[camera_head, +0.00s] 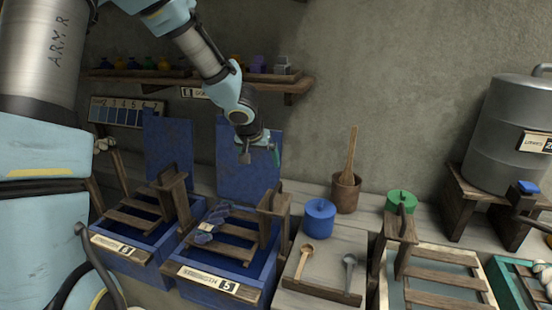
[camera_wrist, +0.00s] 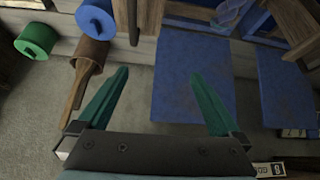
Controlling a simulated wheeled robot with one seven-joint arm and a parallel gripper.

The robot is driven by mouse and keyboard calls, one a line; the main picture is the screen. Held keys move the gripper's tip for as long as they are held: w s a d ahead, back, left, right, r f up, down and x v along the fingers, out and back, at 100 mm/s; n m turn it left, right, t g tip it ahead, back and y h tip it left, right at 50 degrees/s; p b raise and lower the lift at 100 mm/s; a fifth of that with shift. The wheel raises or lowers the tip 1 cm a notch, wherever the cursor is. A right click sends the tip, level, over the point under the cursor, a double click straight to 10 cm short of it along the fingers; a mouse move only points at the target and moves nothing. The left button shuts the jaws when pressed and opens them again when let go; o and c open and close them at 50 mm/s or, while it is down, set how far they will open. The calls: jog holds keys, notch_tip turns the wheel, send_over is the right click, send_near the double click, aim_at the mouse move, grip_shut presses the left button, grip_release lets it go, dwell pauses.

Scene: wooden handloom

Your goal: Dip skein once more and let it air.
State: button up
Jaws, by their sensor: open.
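A dark blue skein (camera_head: 212,222) with a pale tag lies on the wooden slats of the blue vat labelled 5 (camera_head: 213,283). A bluish twisted piece of the skein (camera_wrist: 230,14) shows at the top of the wrist view. The vat's raised blue lid (camera_head: 248,170) stands upright behind it and fills the middle of the wrist view (camera_wrist: 193,75). My gripper (camera_head: 262,156) is in front of this lid, well above the skein and apart from it. Its green fingers (camera_wrist: 158,72) are spread apart with nothing between them.
A second blue vat (camera_head: 125,250) with a raised lid stands at left. A wooden post and crossbar (camera_head: 272,205) rise beside the skein. To the right are a blue jar (camera_head: 320,218), a brown pot (camera_head: 345,193) with a paddle, and a green jar (camera_head: 401,201). A shelf (camera_head: 215,79) is behind.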

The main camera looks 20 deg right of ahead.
aim_at(276, 188)
jog(key=shift+m+g, duration=0.4)
jog(key=shift+g, duration=0.2)
jog(key=s+d, duration=0.1)
jog(key=d, duration=0.1)
jog(key=s+d+f, duration=0.1)
jog(key=shift+s+d+f, duration=0.1)
jog(key=shift+s+d, duration=0.25)
jog(key=shift+d, duration=0.05)
notch_tip(276, 188, down, 8)
jog(key=shift+f, duration=0.1)
jog(key=shift+f, duration=0.3)
jog(key=shift+c, duration=0.2)
grip_shut()
